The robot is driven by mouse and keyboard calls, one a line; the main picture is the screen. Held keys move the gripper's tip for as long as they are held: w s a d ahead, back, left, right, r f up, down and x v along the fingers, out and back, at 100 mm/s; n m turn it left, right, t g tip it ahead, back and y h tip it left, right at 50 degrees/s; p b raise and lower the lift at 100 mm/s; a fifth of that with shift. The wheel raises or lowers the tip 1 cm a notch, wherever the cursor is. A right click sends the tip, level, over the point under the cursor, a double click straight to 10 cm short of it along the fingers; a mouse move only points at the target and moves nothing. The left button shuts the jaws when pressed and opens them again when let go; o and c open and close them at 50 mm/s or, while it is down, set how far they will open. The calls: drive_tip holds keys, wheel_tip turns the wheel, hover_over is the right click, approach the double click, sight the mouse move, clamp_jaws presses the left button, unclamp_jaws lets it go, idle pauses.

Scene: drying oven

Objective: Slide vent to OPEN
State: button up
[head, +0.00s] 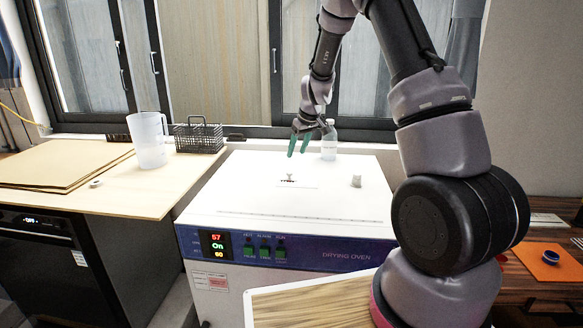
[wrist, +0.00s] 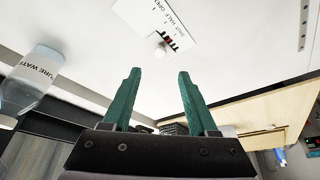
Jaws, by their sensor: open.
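The vent is a small white plate on the oven's white top, with a small pale knob (head: 289,175) beside dark slots. In the wrist view the vent plate (wrist: 152,14) carries the words SHUT, HALF and OPEN, and the knob (wrist: 160,50) sits near the dark slots. I cannot tell surely which word the knob stands at. My gripper (head: 298,153) has green fingers, points downward and is above the oven top, behind the vent in the head view. In the wrist view the gripper (wrist: 160,74) is open and empty, with the knob beyond the gap between its fingertips, apart from them.
A water bottle (head: 329,142) stands at the back of the drying oven (head: 240,215), near my gripper. A small grey-white object (head: 356,181) is on its top at right. A jug (head: 149,140) and wire basket (head: 198,137) stand on the left counter. The oven top's front is mostly clear.

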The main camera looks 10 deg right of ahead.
sight(291, 173)
drive_tip(key=x, duration=0.9)
drive_tip(key=shift+f, duration=0.3)
clamp_jaws()
idle(1.0)
